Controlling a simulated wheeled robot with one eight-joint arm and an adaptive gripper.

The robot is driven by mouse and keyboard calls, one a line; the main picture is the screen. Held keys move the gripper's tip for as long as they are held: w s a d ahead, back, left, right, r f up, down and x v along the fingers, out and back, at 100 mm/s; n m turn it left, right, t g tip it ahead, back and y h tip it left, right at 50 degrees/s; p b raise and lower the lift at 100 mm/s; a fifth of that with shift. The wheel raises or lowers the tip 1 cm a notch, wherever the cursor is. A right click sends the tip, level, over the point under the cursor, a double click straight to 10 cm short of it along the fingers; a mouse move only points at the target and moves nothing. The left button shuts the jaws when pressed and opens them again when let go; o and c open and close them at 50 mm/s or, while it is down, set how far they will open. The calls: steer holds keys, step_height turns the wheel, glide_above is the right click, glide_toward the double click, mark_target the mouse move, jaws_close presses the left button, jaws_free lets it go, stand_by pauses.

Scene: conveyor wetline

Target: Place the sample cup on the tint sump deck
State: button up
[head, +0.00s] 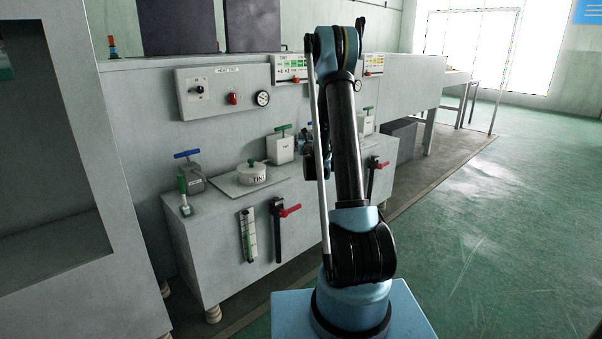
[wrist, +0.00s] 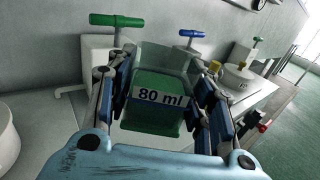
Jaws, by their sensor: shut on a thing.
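The sample cup (wrist: 160,60) is clear with green contents and an "80 ml" label. My gripper (wrist: 158,88) is shut on it, with a finger on each side. Whether the cup's base touches the deck cannot be told. In the head view the deck (head: 225,187) carries a round lid marked TINT (head: 252,175). My arm hides the cup and most of my gripper there.
A white box valve with a green handle (wrist: 116,20) stands close behind the cup; it shows in the head view (head: 281,148) too. A blue-handled valve (head: 188,168) and a green bottle (head: 184,195) stand at the deck's left. A second lid (wrist: 240,76) is further right.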

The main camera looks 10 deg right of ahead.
steer(key=w+a+f+n+g+y, duration=0.1)
steer(key=w+f+n+y, duration=0.15)
steer(key=w+y, duration=0.2)
steer(key=w+f+n+g+y, duration=0.1)
steer(key=w+f+n+y, duration=0.1)
steer(key=w+n+y, duration=0.3)
steer(key=shift+g+y, duration=0.65)
steer(key=shift+g, duration=0.05)
steer(key=shift+w+d+f, duration=0.1)
steer(key=shift+w+f, duration=0.15)
steer(key=shift+f, duration=1.6)
steer(key=shift+w+f, duration=0.2)
steer(key=shift+f, duration=1.65)
steer(key=shift+w+d+f, duration=0.1)
steer(key=shift+w+f, duration=0.15)
steer(key=shift+f, duration=1.6)
steer(key=o, duration=1.1)
steer(key=shift+f, duration=0.1)
steer(key=shift+o, duration=0.2)
